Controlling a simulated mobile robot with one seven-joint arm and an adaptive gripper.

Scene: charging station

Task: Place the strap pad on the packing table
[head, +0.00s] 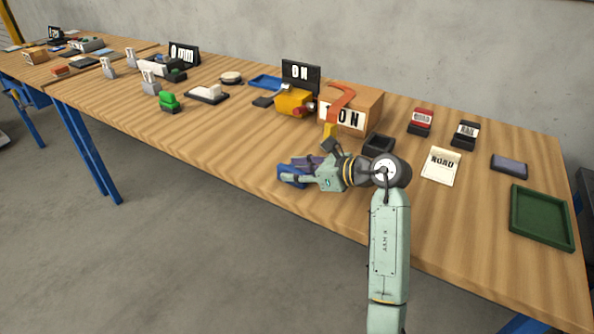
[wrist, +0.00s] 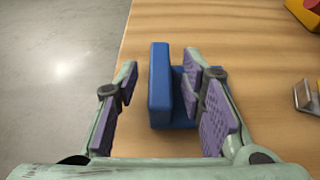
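A blue block with an upright plate and a low foot (wrist: 160,85) stands near the table's front edge; I cannot tell for sure whether it is the strap pad. In the head view the blue block (head: 291,174) is partly hidden by my gripper (head: 298,172). In the wrist view my gripper (wrist: 160,72) is open, with its purple-padded fingers on either side of the upright plate. A gap shows at the left finger; the right finger overlaps the foot in view. The wooden table (head: 225,140) lies beneath. I cannot tell whether it is the packing table.
An orange-strapped box (head: 362,108) and a yellow device (head: 293,102) stand behind my gripper. A black open box (head: 378,144) is close by. A dark blue-grey pad (head: 509,163) and a green tray (head: 542,217) lie right. Another table (head: 30,68) is far left.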

